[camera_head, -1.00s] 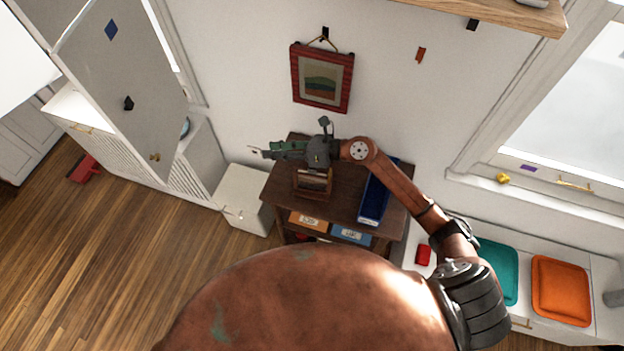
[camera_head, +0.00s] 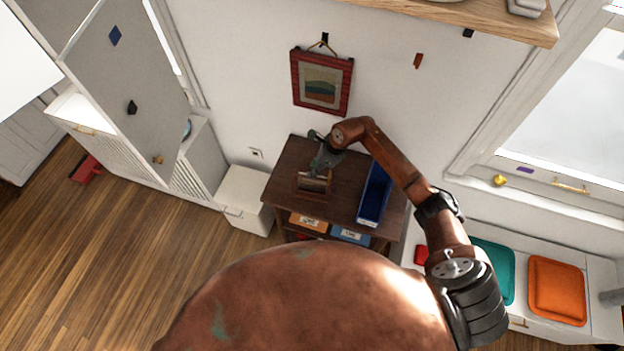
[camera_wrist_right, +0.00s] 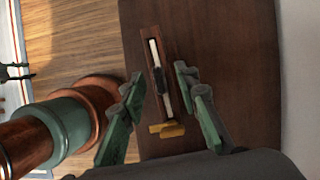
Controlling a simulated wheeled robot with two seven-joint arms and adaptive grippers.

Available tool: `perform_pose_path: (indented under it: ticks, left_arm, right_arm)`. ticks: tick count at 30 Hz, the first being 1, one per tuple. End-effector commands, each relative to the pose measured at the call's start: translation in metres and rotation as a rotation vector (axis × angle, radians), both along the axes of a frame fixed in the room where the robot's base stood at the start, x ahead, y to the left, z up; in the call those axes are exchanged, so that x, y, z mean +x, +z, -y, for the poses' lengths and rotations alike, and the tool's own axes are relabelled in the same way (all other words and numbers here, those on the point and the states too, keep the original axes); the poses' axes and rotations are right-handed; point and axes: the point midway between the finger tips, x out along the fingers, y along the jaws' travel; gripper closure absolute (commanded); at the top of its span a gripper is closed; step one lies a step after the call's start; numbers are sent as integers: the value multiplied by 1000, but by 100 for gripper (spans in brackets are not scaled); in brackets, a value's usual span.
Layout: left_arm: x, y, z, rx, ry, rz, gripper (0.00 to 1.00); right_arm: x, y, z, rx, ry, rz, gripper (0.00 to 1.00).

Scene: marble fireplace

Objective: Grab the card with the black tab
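A small wooden card holder (camera_head: 312,186) stands on a dark brown side table (camera_head: 345,190). In the right wrist view the holder (camera_wrist_right: 148,36) runs lengthwise, with thin white card edges (camera_wrist_right: 153,52) inside. A black tab (camera_wrist_right: 161,80) sits midway along it, and a yellow-gold piece (camera_wrist_right: 168,129) is at its near end. My right gripper (camera_head: 318,168) points down over the holder. In the wrist view its green fingers (camera_wrist_right: 158,98) are spread apart, one on each side of the holder, with nothing gripped. My left gripper is not in view.
A blue open bin (camera_head: 374,195) stands on the table right of the holder. A framed picture (camera_head: 321,82) hangs on the wall behind. A white cabinet (camera_head: 243,200) stands left of the table. An orange cushion (camera_head: 556,290) lies on the bench at right.

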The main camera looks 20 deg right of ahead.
Motion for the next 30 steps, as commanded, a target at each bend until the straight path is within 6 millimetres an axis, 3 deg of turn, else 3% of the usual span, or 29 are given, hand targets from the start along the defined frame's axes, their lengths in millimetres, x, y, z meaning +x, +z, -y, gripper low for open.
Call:
perform_pose_path:
  ticks: [4,11,24,30]
  left_arm:
    - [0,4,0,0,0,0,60]
    - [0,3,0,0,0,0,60]
    - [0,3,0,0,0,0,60]
    - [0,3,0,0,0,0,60]
  right_arm:
    - [2,-12,-4,1,-1,-1,71]
    - [2,-14,-5,0,0,0,71]
    - [2,-13,-5,0,0,0,100]
    - [2,-13,-5,1,0,0,100]
